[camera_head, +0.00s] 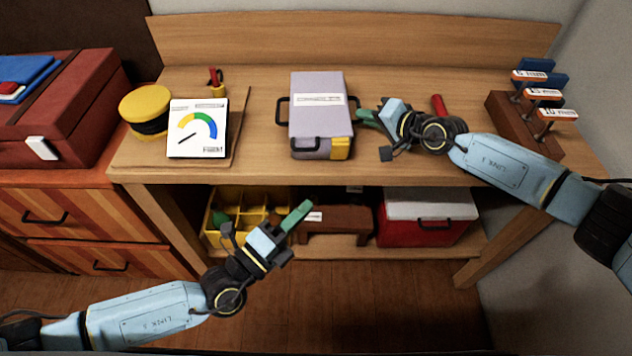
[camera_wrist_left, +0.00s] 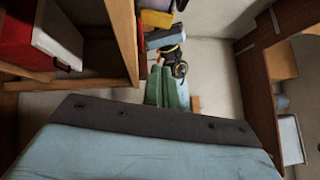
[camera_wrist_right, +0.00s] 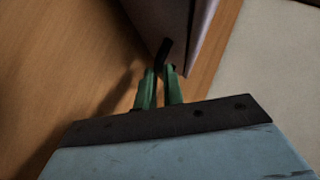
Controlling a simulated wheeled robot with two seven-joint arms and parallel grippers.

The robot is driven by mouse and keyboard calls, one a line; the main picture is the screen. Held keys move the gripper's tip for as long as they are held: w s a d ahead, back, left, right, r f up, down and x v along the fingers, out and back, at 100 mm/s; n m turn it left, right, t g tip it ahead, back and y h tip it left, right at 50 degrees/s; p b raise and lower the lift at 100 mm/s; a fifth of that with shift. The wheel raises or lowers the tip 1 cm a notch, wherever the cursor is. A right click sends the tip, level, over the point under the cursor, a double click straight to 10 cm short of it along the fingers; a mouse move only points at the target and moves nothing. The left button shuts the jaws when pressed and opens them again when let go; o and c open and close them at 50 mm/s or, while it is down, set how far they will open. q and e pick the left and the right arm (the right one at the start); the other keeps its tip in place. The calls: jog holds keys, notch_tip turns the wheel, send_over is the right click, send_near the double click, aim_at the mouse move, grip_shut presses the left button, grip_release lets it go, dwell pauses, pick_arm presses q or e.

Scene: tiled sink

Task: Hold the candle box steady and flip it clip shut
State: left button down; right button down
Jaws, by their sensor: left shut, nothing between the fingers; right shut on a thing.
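The candle box (camera_head: 318,112), pale lilac-grey with a white label, stands on the wooden workbench. A black handle loop sticks out on each side. On its front face are a yellow clip (camera_head: 341,148) at the right corner and a black loop at the left; I cannot tell the clip's exact position. My right gripper (camera_head: 364,117) is shut on the box's right black handle (camera_wrist_right: 163,54), its green fingertips pinching it in the right wrist view. My left gripper (camera_head: 298,214) is shut and empty, in front of the bench and below its top; its fingertips touch in the left wrist view (camera_wrist_left: 168,88).
A dial card (camera_head: 197,128) and yellow round tin (camera_head: 146,110) stand left of the box. A wooden rack of tagged pieces (camera_head: 525,125) is at right.

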aim_at(343, 149)
jog(key=shift+f, duration=0.1)
pick_arm(q)
jog(key=x, duration=0.4)
jog(key=w+a+x, duration=0.1)
jog(key=x, duration=0.3)
jog(key=a+x, duration=0.1)
jog(key=x, duration=0.3)
jog(key=shift+w+r, duration=0.25)
jog(key=shift+w, duration=0.25)
jog(key=shift+w+r+n+y, duration=0.1)
jog(key=shift+w+n+y, duration=0.2)
jog(key=shift+n+y, duration=0.1)
pick_arm(e)
jog(key=shift+s, duration=0.1)
pick_arm(q)
jog(key=shift+s, duration=0.1)
